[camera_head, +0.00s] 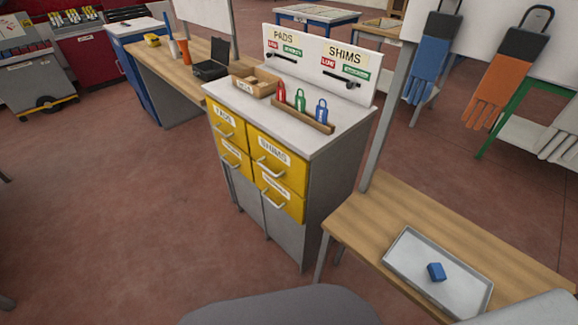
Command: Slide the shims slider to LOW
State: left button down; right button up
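A white backboard (313,55) stands at the rear of the yellow-drawer cabinet. Its right half carries the SHIMS label (345,54), with a red LOW tag (328,62) at left and a green tag (356,73) at right. The black shims slider (340,79) runs below these tags. A dark knob seems to sit at its right end, under the green tag, but it is small. The PADS label (284,37) and a similar black slider (286,58) are on the left half. Neither of my grippers shows in the head view.
On the white cabinet top (250,112), a wooden box (255,83) and a rack (302,116) with red, green and blue padlocks stand before the backboard. A bench (345,222) with a tray (405,258) and blue block (436,271) is at right. The floor left is clear.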

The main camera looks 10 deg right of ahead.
aim_at(352, 84)
jog(key=j+z, duration=0.35)
jog(key=j, duration=0.15)
jog(key=k+j+z, duration=0.15)
jog(key=j+z, duration=0.25)
jog(key=j, duration=0.15)
